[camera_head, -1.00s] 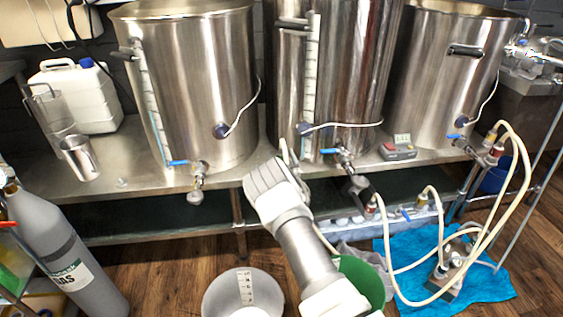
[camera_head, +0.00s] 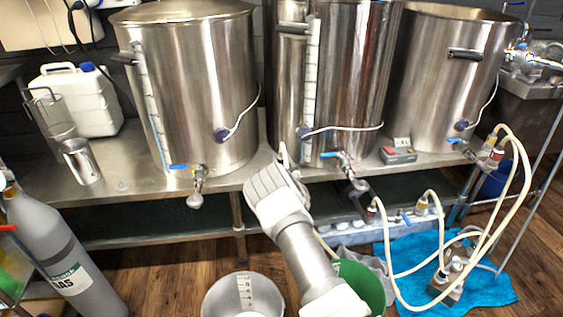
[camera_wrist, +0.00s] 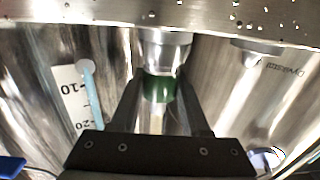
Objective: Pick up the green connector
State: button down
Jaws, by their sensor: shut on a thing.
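The green connector (camera_wrist: 158,88) shows in the wrist view as a dark green band below a silver metal collar (camera_wrist: 163,50). A pale, shiny tube-like part continues below it. My gripper (camera_wrist: 160,80) has one black finger on each side of the green band and is shut on it. The connector sits close under the collar; I cannot tell whether they are joined. In the head view my arm reaches up to the front of the middle kettle (camera_head: 345,80), and it hides the fingers and the connector.
Steel kettles stand on a metal bench (camera_head: 130,165). Taps with blue handles, such as the middle one (camera_head: 335,154), jut over its front edge. Pale hoses (camera_head: 525,170) loop down to a pump (camera_head: 445,280) on a blue cloth (camera_head: 490,287). A green bucket (camera_head: 365,282) stands under my arm.

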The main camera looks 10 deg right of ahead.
jog(key=shift+r, duration=0.1)
notch_tip(320, 180, up, 18)
jog(key=p, duration=0.5)
jog(key=shift+p, duration=0.4)
notch_tip(320, 180, up, 4)
jog(key=shift+r+p, duration=0.2)
jog(key=shift+p, duration=0.5)
jog(key=shift+f, duration=0.1)
dwell(0.5)
